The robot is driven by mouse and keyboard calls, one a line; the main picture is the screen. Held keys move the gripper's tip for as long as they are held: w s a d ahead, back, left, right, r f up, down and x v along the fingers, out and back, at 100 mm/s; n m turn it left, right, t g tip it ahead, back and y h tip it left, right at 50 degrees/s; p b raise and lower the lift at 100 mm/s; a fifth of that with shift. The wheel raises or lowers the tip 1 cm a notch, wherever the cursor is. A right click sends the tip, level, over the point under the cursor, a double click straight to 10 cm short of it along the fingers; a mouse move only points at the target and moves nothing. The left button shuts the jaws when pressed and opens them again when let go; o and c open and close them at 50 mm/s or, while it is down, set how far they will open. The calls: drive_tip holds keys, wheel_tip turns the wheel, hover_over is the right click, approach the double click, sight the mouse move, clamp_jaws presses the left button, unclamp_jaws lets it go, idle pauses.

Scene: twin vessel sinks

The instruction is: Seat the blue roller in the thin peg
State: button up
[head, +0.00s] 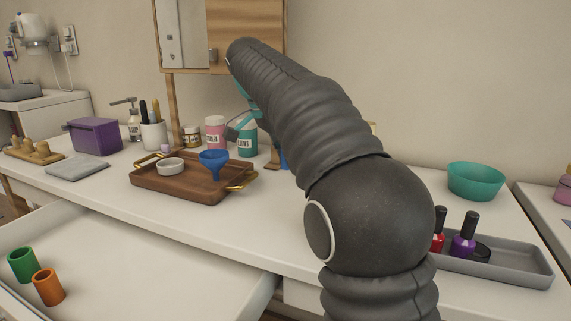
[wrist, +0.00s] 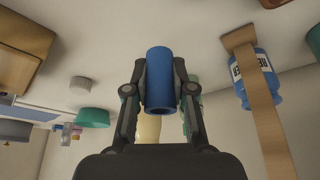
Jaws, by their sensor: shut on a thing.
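The blue roller (wrist: 160,70) is a hollow cylinder, its open end facing the wrist camera. My gripper (wrist: 160,85) is shut on it, one dark finger on each side. In the head view my dark arm hides most of the gripper, and I cannot make out the roller for sure. A wooden board with several short pegs (head: 35,149) lies at the far left of the counter, well away from my arm. The pegs are too small here to tell which is the thin one.
A purple box (head: 95,134), a grey cloth (head: 77,168) and a wooden tray (head: 180,190) with a blue funnel (head: 214,164) stand on the counter. The open drawer (head: 130,270) holds a green roller (head: 23,265) and an orange roller (head: 48,287). A grey tray (head: 510,268) holds nail polish.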

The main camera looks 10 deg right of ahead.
drive_tip(key=s+d+r+p, duration=0.1)
drive_tip(key=s+d+r, duration=0.4)
drive_tip(key=s+r, duration=0.3)
drive_tip(key=shift+s, duration=1.15)
drive_tip(key=shift+a, duration=0.1)
